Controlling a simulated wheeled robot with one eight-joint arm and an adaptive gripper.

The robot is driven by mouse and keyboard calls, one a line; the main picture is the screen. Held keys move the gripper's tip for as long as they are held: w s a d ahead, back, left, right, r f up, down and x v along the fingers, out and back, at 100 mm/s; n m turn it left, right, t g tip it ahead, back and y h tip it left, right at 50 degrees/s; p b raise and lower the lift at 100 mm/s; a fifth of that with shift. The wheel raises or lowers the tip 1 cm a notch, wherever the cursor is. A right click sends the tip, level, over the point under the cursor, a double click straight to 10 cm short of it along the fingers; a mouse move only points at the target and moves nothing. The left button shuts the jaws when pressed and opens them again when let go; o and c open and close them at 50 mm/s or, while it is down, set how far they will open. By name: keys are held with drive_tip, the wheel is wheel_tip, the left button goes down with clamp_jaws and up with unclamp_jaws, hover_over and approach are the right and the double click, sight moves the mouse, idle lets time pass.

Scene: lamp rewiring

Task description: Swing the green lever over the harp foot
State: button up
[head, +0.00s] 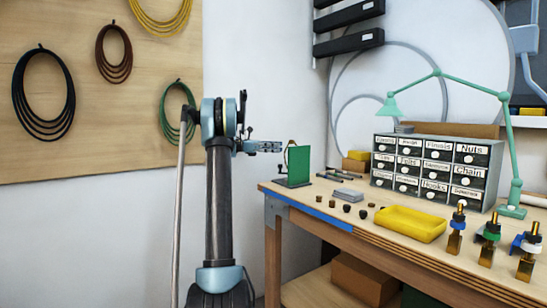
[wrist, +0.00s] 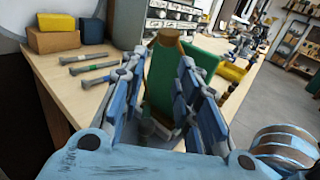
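My gripper (head: 265,146) is at the left end of the bench, left of an upright green panel (head: 299,165). In the wrist view its fingers (wrist: 158,100) are apart, and the green panel (wrist: 188,62) and a brown post-like piece (wrist: 164,40) show beyond and between them. Nothing is clearly gripped. A thin loop shows just behind the panel's left edge in the head view. Three brass stands with coloured parts are at the right front; the middle one (head: 489,238) carries green. I cannot tell for certain which part is the green lever or harp foot.
A yellow tray (head: 410,224), small dark knobs and a grey block (head: 349,194) lie on the bench (head: 330,213). Behind stand a labelled drawer cabinet (head: 478,160) and a green lamp (head: 515,190). Several tools (wrist: 92,67) and yellow and brown boxes show in the wrist view.

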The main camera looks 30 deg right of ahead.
drive_tip(key=shift+r, duration=0.1)
drive_tip(key=shift+o, duration=1.3)
drive_tip(key=n+t+h, duration=0.5)
drive_tip(key=n+t, duration=0.2)
drive_tip(key=t, duration=0.3)
approach(280, 165)
drive_tip(key=d, duration=1)
drive_tip(key=shift+s+d, duration=0.3)
drive_tip(key=shift+d, duration=0.1)
